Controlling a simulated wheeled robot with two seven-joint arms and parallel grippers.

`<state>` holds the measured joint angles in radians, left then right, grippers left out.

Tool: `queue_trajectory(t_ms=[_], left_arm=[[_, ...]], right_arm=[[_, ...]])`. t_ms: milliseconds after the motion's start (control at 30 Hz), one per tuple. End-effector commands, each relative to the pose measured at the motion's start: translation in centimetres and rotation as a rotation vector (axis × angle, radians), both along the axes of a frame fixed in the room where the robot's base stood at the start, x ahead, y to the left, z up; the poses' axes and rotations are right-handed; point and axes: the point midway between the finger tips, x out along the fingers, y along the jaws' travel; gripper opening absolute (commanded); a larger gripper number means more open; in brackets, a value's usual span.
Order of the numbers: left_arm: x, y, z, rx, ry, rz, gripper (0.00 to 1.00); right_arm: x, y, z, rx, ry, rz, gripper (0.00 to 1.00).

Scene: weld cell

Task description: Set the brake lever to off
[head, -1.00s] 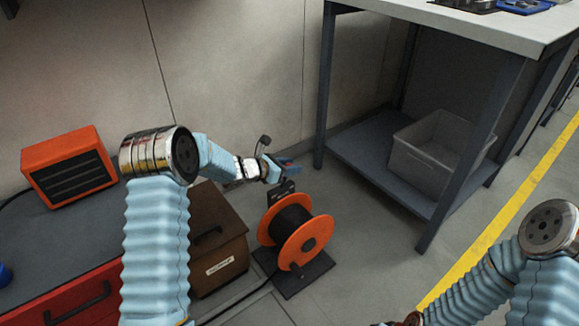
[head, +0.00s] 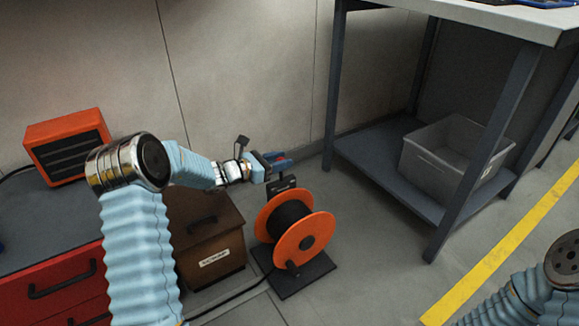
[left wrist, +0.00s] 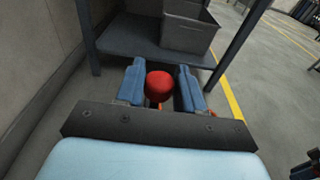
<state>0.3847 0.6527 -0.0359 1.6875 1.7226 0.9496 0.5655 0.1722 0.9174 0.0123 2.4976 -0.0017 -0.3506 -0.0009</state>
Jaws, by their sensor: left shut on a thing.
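The brake lever's red knob (left wrist: 159,85) sits between the two blue fingers of my left gripper (left wrist: 160,92) in the left wrist view. In the head view my left gripper (head: 279,162) is shut on the knob, just above the cable reel (head: 304,237) with orange flanges and dark cable. Most of the lever below the knob is hidden by the fingers and the reel. A small dark plate (head: 282,184) stands behind the reel's top edge.
A brown box (head: 215,240) with a label stands left of the reel, beside a red drawer cabinet (head: 60,292). A workbench (head: 470,210) with a grey bin (head: 450,155) on its shelf stands to the right. Floor right of the reel is clear.

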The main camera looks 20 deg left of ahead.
Motion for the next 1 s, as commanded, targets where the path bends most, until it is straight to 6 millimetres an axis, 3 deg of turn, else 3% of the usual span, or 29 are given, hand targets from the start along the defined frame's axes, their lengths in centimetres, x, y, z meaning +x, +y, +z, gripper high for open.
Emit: queue_trajectory(t_ms=[500, 1000], left_arm=[[-2.4, 1.9, -1.3, 0.005, 0.014, 0.003, 0.0], [-2.9, 2.1, -1.7, 0.006, 0.018, 0.001, 0.0]], right_arm=[[0.0, 0.0, -0.7, 0.0, -0.002, -0.001, 0.43], [0.0, 0.0, -0.8, 0.0, -0.002, -0.001, 0.43]])
